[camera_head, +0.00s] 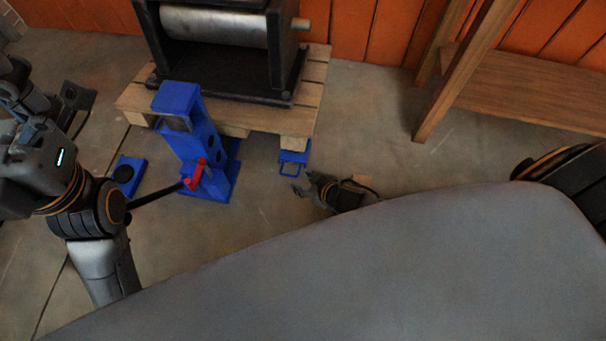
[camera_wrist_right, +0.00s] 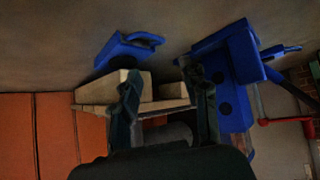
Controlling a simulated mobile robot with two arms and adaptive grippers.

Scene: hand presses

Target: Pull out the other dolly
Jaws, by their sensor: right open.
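A blue dolly (camera_head: 294,156) with a loop handle sits on the floor at the pallet's front right corner. It also shows in the right wrist view (camera_wrist_right: 122,50), beside a pallet block. My right gripper (camera_head: 304,185) is just in front of its handle, apart from it. In the wrist view the fingers (camera_wrist_right: 162,72) are spread with nothing between them. Another flat blue piece (camera_head: 129,172), perhaps the other dolly, lies on the floor at left, partly hidden by my left arm. My left gripper (camera_head: 76,97) is at the far left; its finger opening is unclear.
A wooden pallet (camera_head: 317,75) carries a dark machine with a metal roller (camera_head: 213,25). A blue lifting device (camera_head: 192,140) with a red-ended lever stands at its front edge. A wooden shelf (camera_head: 530,90) stands at right by the orange wall. Floor between is clear.

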